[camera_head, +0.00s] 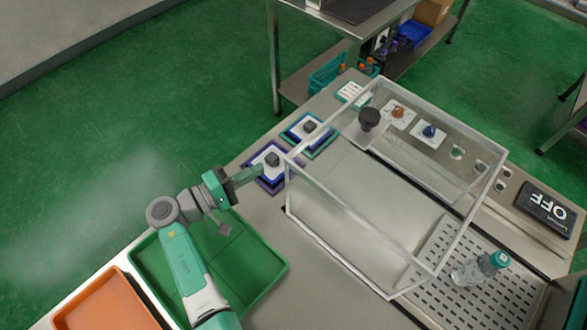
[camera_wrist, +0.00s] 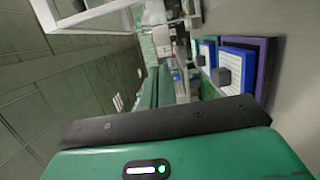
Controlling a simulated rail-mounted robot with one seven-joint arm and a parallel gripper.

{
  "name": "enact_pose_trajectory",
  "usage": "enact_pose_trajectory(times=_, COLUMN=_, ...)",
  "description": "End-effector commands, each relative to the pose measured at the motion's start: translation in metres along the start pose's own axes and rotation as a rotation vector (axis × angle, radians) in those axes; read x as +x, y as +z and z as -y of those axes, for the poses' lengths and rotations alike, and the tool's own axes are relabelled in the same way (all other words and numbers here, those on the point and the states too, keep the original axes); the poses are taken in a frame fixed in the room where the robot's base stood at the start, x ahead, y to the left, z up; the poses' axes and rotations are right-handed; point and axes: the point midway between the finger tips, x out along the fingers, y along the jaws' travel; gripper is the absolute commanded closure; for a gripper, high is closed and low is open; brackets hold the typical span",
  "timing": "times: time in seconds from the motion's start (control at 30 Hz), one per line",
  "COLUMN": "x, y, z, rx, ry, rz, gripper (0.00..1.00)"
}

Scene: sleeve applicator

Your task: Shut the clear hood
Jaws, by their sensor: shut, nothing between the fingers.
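The clear hood (camera_head: 362,214) is a see-through box with pale frame edges, over the metal bench at the centre of the head view. Its long near edge stands above the bench top; I cannot tell its exact angle. My gripper (camera_head: 252,173) is shut and empty, just left of the hood's left corner, pointing toward it. I cannot tell whether it touches the frame. In the wrist view the dark gripper plate (camera_wrist: 165,122) fills the lower part, and a pale frame piece of the hood (camera_wrist: 85,14) shows at the top left.
Two blue-and-white stacked pads with dark knobs (camera_head: 272,160) (camera_head: 310,127) lie near my gripper. A green tray (camera_head: 275,278) and orange tray (camera_head: 105,305) are at lower left. A display reading OFF (camera_head: 549,208) is at right.

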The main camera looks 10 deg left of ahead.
Motion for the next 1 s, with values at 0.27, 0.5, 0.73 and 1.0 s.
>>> enact_pose_trajectory(times=0.27, x=0.051, y=0.001, z=0.001, rx=0.002, ry=-0.002, rz=0.005, gripper=1.0)
enact_pose_trajectory(times=0.5, x=0.102, y=0.001, z=0.002, rx=0.001, ry=-0.003, rz=0.003, gripper=1.0)
enact_pose_trajectory(times=0.73, x=0.107, y=0.033, z=0.0, rx=0.002, ry=-0.005, rz=0.001, gripper=1.0)
enact_pose_trajectory(times=1.0, x=0.108, y=0.039, z=0.0, rx=0.002, ry=-0.004, rz=0.0, gripper=1.0)
